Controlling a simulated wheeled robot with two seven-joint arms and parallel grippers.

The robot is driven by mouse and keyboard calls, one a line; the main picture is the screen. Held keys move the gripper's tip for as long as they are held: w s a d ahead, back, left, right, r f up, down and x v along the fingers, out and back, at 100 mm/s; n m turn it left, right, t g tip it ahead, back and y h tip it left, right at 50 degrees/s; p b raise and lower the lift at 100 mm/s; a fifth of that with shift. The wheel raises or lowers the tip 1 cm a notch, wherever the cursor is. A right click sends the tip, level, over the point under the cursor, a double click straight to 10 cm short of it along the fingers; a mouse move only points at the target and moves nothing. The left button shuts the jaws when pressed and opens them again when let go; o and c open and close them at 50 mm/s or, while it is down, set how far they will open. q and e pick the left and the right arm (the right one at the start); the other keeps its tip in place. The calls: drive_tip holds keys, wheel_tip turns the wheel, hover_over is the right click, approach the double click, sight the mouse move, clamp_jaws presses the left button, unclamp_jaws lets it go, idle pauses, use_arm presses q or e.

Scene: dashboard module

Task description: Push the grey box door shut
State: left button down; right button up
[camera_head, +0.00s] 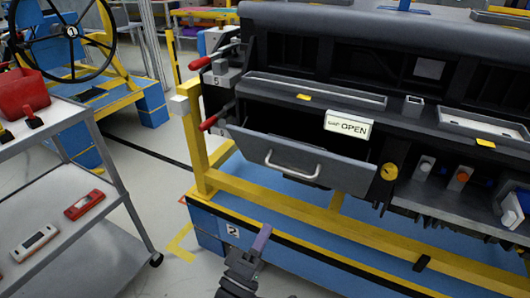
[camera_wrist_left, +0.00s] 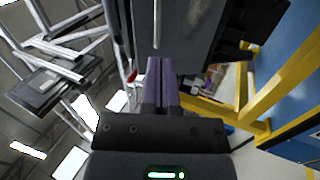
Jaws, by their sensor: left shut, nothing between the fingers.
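The grey box door (camera_head: 345,172) hangs open on the dashboard module, tilted outward below a dark opening. It has a pale curved handle (camera_head: 293,172) on its face and an OPEN sign (camera_head: 348,126) above it. My left gripper (camera_head: 263,235) is shut and empty, in front of and below the door in the head view. In the left wrist view, its purple fingertips (camera_wrist_left: 161,62) point at the grey door panel (camera_wrist_left: 195,30), just below the pale handle (camera_wrist_left: 157,22). I cannot tell whether they touch it. My right gripper is not in view.
A yellow frame (camera_head: 285,208) on a blue base surrounds the module's lower front. Red-handled clamps (camera_head: 208,122) stick out at the module's left. A grey cart (camera_head: 95,232) with tools stands at the left. Open floor lies between cart and module.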

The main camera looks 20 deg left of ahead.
use_arm(q)
wheel_tip(320, 180, up, 2)
drive_tip(key=w+a+n, duration=0.1)
drive_tip(key=w+n, duration=0.1)
drive_tip(key=b, duration=0.2)
approach(294, 152)
drive_tip(key=shift+m+t+y, duration=0.3)
drive_tip(key=shift+t+y, duration=0.1)
drive_tip(key=x, duration=0.3)
drive_tip(key=f+x, duration=0.1)
drive_tip(key=x, duration=0.2)
drive_tip(key=shift+w+d+r, duration=0.15)
drive_tip(key=shift+w+d, duration=0.05)
drive_tip(key=shift+w, duration=0.35)
drive_tip(key=shift+w+r, duration=0.2)
drive_tip(key=shift+w, duration=0.1)
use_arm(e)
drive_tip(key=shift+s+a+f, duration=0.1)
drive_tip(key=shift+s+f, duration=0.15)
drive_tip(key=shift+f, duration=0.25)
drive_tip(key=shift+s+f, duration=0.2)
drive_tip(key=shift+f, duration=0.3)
use_arm(q)
drive_tip(key=shift+r, duration=0.1)
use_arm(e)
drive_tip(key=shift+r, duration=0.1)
